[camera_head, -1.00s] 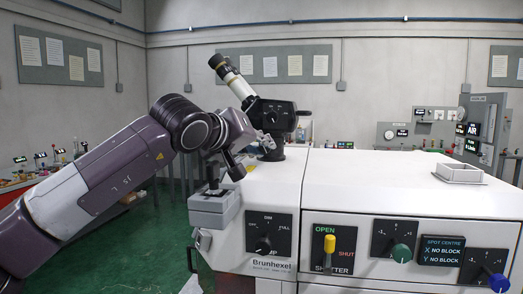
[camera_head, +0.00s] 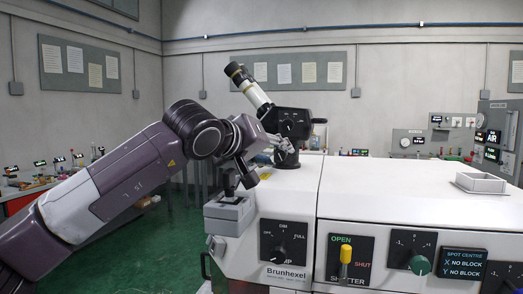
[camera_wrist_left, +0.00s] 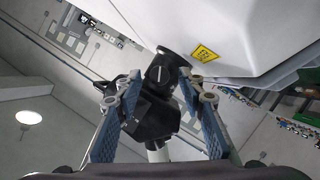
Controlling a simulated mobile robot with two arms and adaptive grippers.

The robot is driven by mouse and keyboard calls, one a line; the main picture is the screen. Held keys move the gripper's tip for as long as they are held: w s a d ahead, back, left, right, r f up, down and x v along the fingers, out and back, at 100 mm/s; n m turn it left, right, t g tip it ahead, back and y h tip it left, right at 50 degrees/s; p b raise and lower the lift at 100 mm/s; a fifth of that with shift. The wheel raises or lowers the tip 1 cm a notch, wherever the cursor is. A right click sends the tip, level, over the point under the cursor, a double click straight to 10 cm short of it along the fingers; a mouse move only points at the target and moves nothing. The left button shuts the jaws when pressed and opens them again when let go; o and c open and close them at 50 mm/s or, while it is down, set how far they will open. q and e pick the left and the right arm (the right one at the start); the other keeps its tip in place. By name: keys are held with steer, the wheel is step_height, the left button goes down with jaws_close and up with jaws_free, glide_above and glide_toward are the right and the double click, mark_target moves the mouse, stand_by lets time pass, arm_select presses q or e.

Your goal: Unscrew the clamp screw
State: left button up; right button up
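A black instrument head (camera_head: 290,122) with a white tube (camera_head: 255,93) angled up to the left stands on the white machine (camera_head: 275,225). Which of its dark parts is the clamp screw I cannot tell. My left gripper (camera_head: 272,148) is at the left side of this head, low near its base. In the left wrist view, its blue-padded fingers (camera_wrist_left: 160,88) are spread on either side of the black instrument (camera_wrist_left: 158,118), which shows between and beyond them. Contact is not clear. My right gripper is in neither view.
A grey box (camera_head: 230,213) is on the machine's left corner below my left wrist. The front panel carries a lamp dial (camera_head: 284,243), a yellow shutter handle (camera_head: 345,254) and a green knob (camera_head: 420,264). A shallow white square frame (camera_head: 481,183) lies on the clear top.

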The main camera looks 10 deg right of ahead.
arm_select(q)
steer(key=v, duration=1.1)
steer(key=shift+r, duration=0.15)
steer(key=shift+c, duration=0.5)
